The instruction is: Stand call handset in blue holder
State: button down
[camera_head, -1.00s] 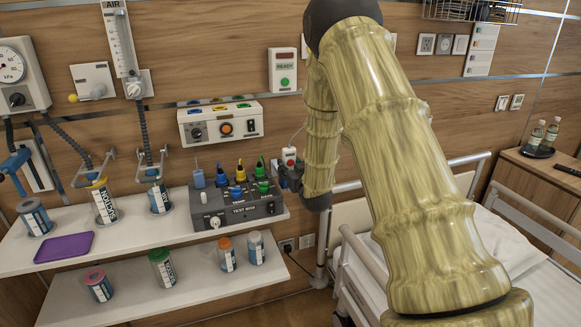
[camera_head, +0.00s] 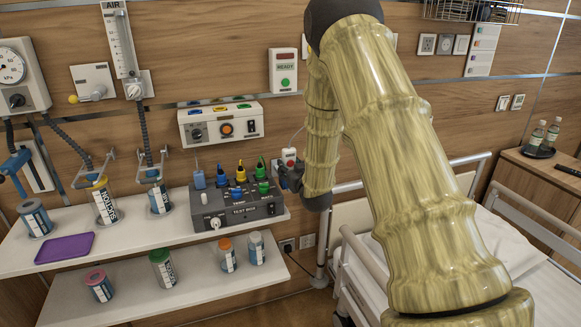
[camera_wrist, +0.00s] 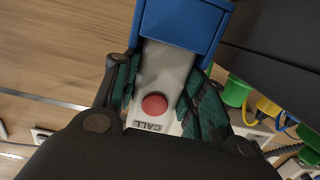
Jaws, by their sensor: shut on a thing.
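The white call handset (camera_wrist: 165,75) with its red button (camera_wrist: 154,105) and CALL label is between my gripper's green-padded fingers (camera_wrist: 158,92) in the wrist view. My gripper is shut on it. The blue holder (camera_wrist: 182,20) is at the top of the wrist view, and the handset's far end meets its edge. I cannot tell how far the handset is inside it. In the head view, a white end with a red spot, likely the handset (camera_head: 289,154), shows above my gripper (camera_head: 288,172), right of the test box.
The grey test box (camera_head: 238,210) with coloured plugs stands close left of my gripper on the upper shelf (camera_head: 130,240). A purple tray (camera_head: 64,248) and several canisters are further left. The bed (camera_head: 345,215) with rails is at right.

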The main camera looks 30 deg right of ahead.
aim_at(291, 157)
jog(key=shift+s+a+f+p, duration=0.15)
jog(key=shift+f+p, duration=0.1)
jog(key=shift+p, duration=0.1)
jog(key=shift+r, duration=0.5)
jog(key=shift+d+r+p, duration=0.2)
jog(key=shift+r+p, duration=0.95)
jog(key=shift+r, duration=0.8)
jog(key=shift+w+f+b, duration=0.2)
jog(key=shift+b, duration=0.1)
jog(key=shift+s+f+b, duration=0.1)
jog(key=shift+f+b, duration=1.5)
jog(key=shift+f, duration=0.65)
dwell(2.6)
